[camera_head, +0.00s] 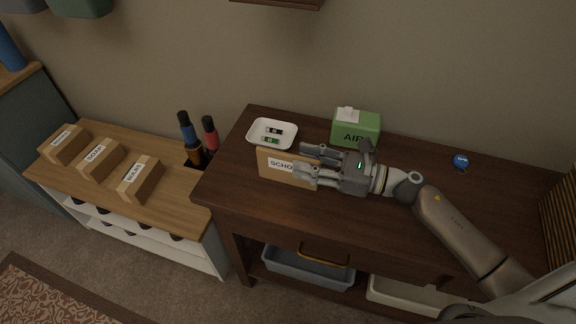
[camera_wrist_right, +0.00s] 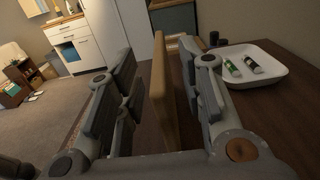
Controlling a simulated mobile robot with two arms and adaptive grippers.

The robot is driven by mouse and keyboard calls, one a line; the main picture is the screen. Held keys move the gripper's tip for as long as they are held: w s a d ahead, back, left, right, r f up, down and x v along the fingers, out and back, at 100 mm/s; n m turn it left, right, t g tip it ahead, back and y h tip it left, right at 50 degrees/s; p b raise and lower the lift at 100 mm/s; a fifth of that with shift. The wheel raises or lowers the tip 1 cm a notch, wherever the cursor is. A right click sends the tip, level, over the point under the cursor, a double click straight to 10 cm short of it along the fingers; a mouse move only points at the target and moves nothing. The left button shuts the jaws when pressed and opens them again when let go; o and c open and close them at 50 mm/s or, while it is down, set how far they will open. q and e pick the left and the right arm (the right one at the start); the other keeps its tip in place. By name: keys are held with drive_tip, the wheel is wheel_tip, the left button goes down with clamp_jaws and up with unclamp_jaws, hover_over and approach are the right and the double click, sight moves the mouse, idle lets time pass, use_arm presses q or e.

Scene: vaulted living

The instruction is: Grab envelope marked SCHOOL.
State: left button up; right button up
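The tan envelope (camera_head: 268,171) stands upright near the left front of the dark wooden table. Its white label reads "SCHO", and the rest is hidden behind my right gripper (camera_head: 305,162). In the right wrist view the envelope (camera_wrist_right: 162,100) shows edge-on between the two fingers of my right gripper (camera_wrist_right: 157,62). A clear gap lies between the left finger and the envelope. The right finger is close beside it; I cannot tell whether it touches. My left gripper is not in view.
A white tray (camera_head: 258,140) with two small batteries sits behind the envelope. A green box marked "AIR" (camera_head: 368,125) and a blue round object (camera_head: 460,161) stand farther right. A lower shelf at left (camera_head: 183,198) bears several labelled boxes and two bottles.

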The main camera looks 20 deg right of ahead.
sight(294, 156)
drive_tip(key=x, duration=0.3)
drive_tip(key=shift+a, duration=0.1)
drive_tip(key=shift+c, duration=0.4)
clamp_jaws()
drive_tip(key=shift+r, duration=0.1)
